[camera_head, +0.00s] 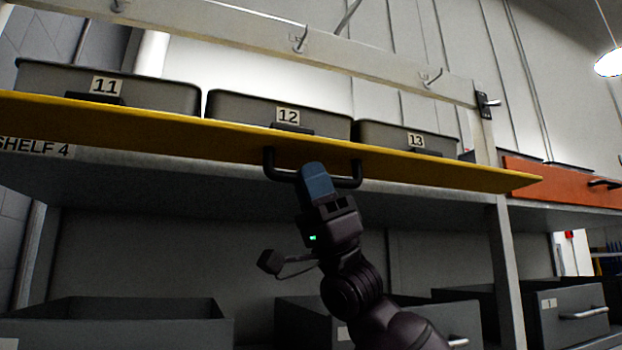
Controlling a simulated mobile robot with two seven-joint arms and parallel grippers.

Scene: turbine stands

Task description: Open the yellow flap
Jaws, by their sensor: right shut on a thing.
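The yellow flap (440,175) runs across the front of an upper shelf, with its broad face seen from below. It is tilted out toward me, and the numbered bins show above its far edge. A black bar handle (283,175) is fixed to its face near the middle. My right gripper (314,176) comes up from below and is shut on this handle. The gripper's blue fingertips cover the middle of the bar. My left gripper is not in view.
Grey bins numbered 11 (150,92), 12 (240,108) and 13 (390,135) stand behind the flap. An orange flap (550,180) with its own handle is at the right. Open grey drawers (120,325) sit below. A shelf post (506,270) stands right of my arm.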

